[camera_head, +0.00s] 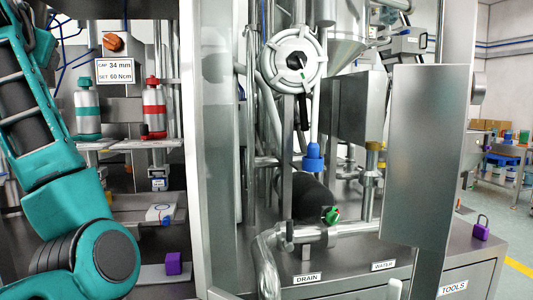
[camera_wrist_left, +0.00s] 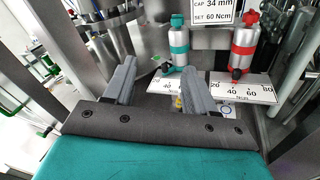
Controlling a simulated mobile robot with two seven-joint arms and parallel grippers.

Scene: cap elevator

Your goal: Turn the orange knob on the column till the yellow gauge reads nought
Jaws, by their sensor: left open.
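The orange knob (camera_head: 114,43) sits on the column at the upper left of the head view, above a white sign (camera_head: 114,71) that reads CAP 34 mm, SET 60 Ncm. The knob is outside the wrist view. I cannot make out a yellow gauge; white scale plates (camera_wrist_left: 240,87) marked in Ncm lie under the capping heads in the left wrist view. My left gripper (camera_wrist_left: 158,66) is open and empty, its fingers pointing toward these plates. It is out of the head view, where only my left arm shows. My right gripper is in neither view.
A teal-banded capping head (camera_head: 87,108) and a red-banded one (camera_head: 153,105) stand below the sign. A purple block (camera_head: 173,263) is lower down. A steel post (camera_head: 208,150) stands right of this bay. Farther right are pipes, a green knob (camera_head: 331,215) and a steel panel (camera_head: 425,150).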

